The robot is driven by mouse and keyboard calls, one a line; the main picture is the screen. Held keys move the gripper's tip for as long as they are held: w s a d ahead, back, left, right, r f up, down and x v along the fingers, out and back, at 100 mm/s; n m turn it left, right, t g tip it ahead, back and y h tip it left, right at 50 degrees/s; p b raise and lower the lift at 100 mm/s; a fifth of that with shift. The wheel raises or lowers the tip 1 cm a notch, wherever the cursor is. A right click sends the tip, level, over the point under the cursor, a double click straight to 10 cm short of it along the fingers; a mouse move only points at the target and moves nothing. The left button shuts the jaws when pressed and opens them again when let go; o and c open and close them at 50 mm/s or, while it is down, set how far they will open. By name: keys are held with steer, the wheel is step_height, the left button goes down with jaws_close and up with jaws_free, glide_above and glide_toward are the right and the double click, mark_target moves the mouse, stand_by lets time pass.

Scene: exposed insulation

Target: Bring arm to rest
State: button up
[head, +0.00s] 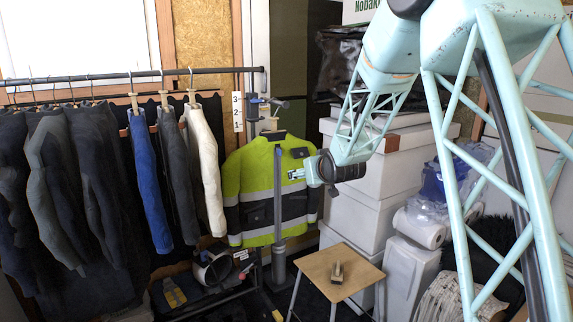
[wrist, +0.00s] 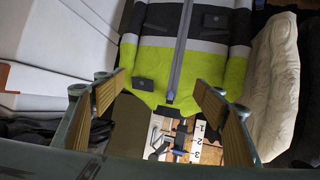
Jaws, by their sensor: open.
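My arm, pale teal with open lattice links, comes in from the upper right of the head view. My gripper (head: 298,174) points left in front of the yellow and dark safety jacket (head: 266,190). In the wrist view my gripper (wrist: 160,82) is open, with wood-faced fingers wide apart and nothing between them. The jacket also shows upside down beyond the fingers in the wrist view (wrist: 206,62). I cannot tell how far the fingertips are from it.
Clothes hang from a rail (head: 130,75) at left. White boxes (head: 362,205) are stacked behind my arm. A grey stand (head: 278,262) holds the jacket.

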steer(key=s+d+r+m+g+h, duration=0.1)
steer(key=s+d+r, duration=0.25)
steer(key=s, duration=0.75)
steer(key=s+d+r+g, duration=0.2)
steer(key=s+d+r, duration=0.15)
steer(key=s, duration=0.75)
steer(key=s+d+r+m+g+h, duration=0.1)
steer(key=s+d+r, duration=0.25)
steer(key=s, duration=0.65)
steer(key=s+d+f+m+g, duration=0.1)
steer(key=s+g, duration=0.3)
steer(key=s, duration=3.6)
steer(key=shift+s+d+f+g, duration=0.15)
steer(key=shift+d+f+g, duration=0.15)
steer(key=shift+d+f, duration=0.25)
